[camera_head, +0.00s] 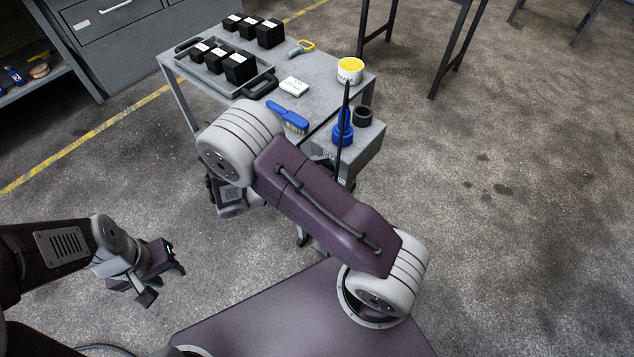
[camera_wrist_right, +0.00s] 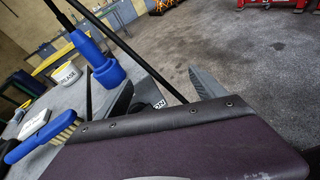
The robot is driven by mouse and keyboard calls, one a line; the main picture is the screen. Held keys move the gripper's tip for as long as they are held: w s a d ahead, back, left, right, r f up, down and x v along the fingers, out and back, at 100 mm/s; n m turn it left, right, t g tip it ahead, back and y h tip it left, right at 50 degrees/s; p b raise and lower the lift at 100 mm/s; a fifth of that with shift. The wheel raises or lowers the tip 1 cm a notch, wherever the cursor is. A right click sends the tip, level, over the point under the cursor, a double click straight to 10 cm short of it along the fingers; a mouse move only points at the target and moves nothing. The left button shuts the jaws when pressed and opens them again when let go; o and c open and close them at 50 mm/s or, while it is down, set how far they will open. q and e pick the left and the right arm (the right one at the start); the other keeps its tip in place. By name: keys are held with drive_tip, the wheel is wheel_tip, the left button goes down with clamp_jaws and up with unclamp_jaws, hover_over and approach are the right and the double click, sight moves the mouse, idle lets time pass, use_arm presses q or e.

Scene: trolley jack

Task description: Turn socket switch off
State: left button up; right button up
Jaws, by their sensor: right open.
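I cannot make out a socket switch for certain in either view. A small label with dark letters (camera_wrist_right: 158,103) shows between the fingers of my right gripper (camera_wrist_right: 164,94) in the right wrist view, on a grey part mostly hidden by the gripper. The fingers are apart with nothing held between them. Pale labels (camera_head: 328,154) show on the trolley's near right corner, partly behind the arm. My left gripper (camera_head: 163,283) is open and empty above the floor at the lower left.
The grey trolley (camera_head: 327,88) carries a tray (camera_head: 215,75) of black boxes, a blue brush (camera_head: 287,117), a white item (camera_head: 294,86) and a grease tub (camera_head: 350,71). A blue tool (camera_head: 342,128) and upright black rod (camera_head: 345,105) stand at its right end.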

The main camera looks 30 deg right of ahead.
sight(325, 170)
drive_tip(key=w+a+f+n+t+h+b, duration=0.2)
drive_tip(key=w+a+f+n+t+b, duration=0.1)
drive_tip(key=a+f+n+t, duration=0.5)
use_arm(q)
wheel_tip(325, 170, down, 5)
drive_tip(key=shift+d+r, duration=0.1)
use_arm(e)
drive_tip(key=w+d+m+g, duration=0.1)
drive_tip(key=w+d, duration=0.2)
drive_tip(key=d, duration=0.6)
drive_tip(key=shift+w+d+f, duration=0.3)
drive_tip(key=shift+w+f, duration=0.05)
drive_tip(key=shift+w, duration=0.05)
drive_tip(key=c, duration=1.4)
